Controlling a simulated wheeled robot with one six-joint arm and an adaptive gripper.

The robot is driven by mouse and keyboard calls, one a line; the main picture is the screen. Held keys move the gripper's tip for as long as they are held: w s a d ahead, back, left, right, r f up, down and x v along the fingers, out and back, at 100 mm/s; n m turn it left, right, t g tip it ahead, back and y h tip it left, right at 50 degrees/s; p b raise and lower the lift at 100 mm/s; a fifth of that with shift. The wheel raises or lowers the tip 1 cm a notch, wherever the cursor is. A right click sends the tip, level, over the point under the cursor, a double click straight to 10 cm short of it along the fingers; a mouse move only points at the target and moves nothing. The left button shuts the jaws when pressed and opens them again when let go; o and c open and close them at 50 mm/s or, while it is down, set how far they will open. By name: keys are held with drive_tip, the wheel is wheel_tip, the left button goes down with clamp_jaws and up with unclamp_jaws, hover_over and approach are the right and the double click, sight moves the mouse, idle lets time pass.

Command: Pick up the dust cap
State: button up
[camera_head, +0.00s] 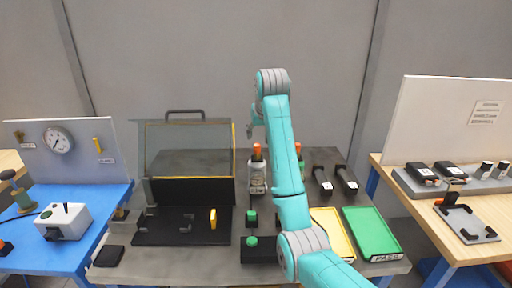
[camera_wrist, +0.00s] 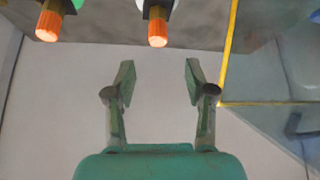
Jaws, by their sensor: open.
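No part is marked clearly enough for me to tell which one is the dust cap. Small candidates on the grey table are a green-topped black piece (camera_head: 251,217) and two black parts with pale ends, a left one (camera_head: 322,179) and a right one (camera_head: 346,180). My gripper (camera_wrist: 160,80) is open and empty in the wrist view, its two fingers apart over plain grey background. In the head view it is small, beside my raised arm, above the back of the table. Two orange-tipped bottles show in the wrist view, a left one (camera_wrist: 50,22) and a right one (camera_wrist: 158,28).
A clear-sided guard (camera_head: 188,145) with a handle stands over a black fixture plate (camera_head: 165,237). A yellow tray (camera_head: 336,238) and green tray (camera_head: 373,235) lie at right. A blue bench (camera_head: 100,218) and wooden bench (camera_head: 492,222) flank the table. My arm hides part of its middle.

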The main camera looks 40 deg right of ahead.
sight(257, 145)
drive_tip(key=shift+s+x, duration=0.2)
drive_tip(key=shift+x, duration=3.95)
drive_tip(key=shift+f, duration=0.1)
drive_tip(key=c, duration=0.9)
